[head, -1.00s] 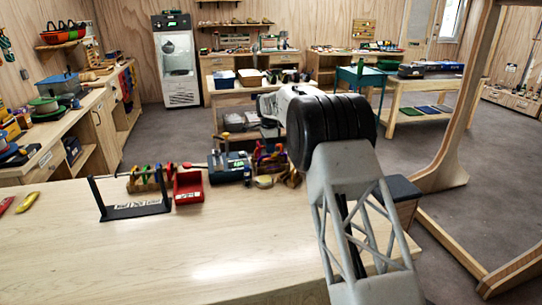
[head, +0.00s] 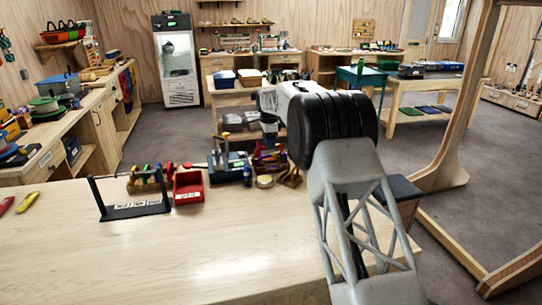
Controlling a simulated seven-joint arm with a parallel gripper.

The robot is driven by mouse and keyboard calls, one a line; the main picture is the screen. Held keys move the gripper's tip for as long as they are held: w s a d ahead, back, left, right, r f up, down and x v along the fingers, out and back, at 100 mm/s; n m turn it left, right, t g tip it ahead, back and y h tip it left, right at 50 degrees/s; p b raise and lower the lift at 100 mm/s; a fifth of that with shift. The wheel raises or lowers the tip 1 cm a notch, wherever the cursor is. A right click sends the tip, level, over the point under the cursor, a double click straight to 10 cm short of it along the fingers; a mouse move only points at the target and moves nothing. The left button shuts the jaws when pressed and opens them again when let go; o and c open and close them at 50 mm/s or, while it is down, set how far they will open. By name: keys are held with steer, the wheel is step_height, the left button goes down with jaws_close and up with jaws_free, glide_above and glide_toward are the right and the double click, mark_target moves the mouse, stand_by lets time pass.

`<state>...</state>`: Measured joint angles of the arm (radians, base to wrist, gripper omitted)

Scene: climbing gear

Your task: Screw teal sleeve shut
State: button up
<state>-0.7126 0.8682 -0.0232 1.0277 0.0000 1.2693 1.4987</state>
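A black rack (head: 135,210) stands at the back left of the near table.
A red bin (head: 188,187) stands just right of the rack. A grey-blue box with tools (head: 228,167) and small wooden holders (head: 289,177) line the back edge. Red and yellow pieces (head: 27,203) lie at the left. The table's front and middle (head: 190,250) are clear.

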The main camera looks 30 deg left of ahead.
steer(key=shift+r, duration=0.25)
steer(key=shift+s+d, duration=0.1)
stand_by(0.4)
steer(key=shift+s+d, duration=0.7)
steer(key=shift+f, duration=0.15)
steer(key=shift+w+a+f, duration=0.15)
steer(key=shift+a+f, duration=0.05)
steer(key=shift+f, duration=0.45)
steer(key=shift+w+a+f, duration=0.1)
steer(key=shift+a+f, duration=0.05)
steer(key=shift+f, duration=0.45)
steer(key=shift+w+a, duration=0.4)
steer(key=shift+w+a, duration=0.1)
stand_by(0.4)
